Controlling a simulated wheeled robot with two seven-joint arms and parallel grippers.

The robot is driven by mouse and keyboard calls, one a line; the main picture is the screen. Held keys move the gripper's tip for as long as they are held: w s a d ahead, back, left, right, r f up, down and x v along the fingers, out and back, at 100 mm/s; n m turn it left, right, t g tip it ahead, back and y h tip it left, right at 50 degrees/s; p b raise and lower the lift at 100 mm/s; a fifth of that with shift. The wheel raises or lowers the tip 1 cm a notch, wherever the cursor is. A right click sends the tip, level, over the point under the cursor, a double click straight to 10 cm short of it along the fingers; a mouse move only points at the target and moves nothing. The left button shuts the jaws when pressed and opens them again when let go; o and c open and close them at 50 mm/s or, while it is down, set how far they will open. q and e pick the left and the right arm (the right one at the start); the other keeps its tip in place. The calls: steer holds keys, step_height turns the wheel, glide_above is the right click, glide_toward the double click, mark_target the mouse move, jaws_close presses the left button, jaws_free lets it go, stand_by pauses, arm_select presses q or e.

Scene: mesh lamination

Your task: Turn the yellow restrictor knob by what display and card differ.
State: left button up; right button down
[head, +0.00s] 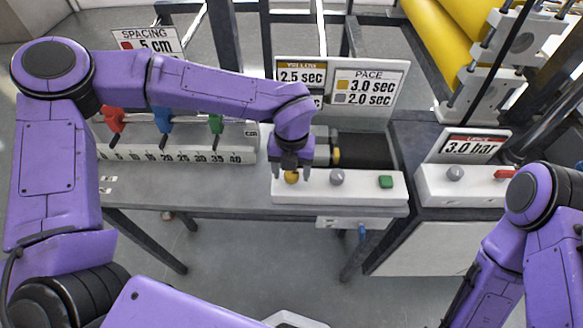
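The yellow restrictor knob (291,178) sits at the left end of a white control box (350,196). My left gripper (291,174) points down over it, with one finger on each side. The fingers look apart, with gaps to the knob. The display (301,76) behind reads YELLOW 2.5 sec; a lower line is partly hidden by my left arm. The PACE card (368,87) reads 3.0 sec beside a yellow mark and 2.0 sec beside a grey mark. My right arm shows at the lower right, but its gripper is out of view.
A grey knob (337,177) and a green button (386,181) share the box. At left, red (114,118), blue and green clamps stand on a scale under a 5 cm sign.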

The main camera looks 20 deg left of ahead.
mark_target(291, 174)
arm_select(q)
step_height(291, 174, up, 10)
steer(key=b, duration=0.1)
steer(key=shift+r+b, duration=0.25)
steer(key=shift+b, duration=0.1)
stand_by(0.5)
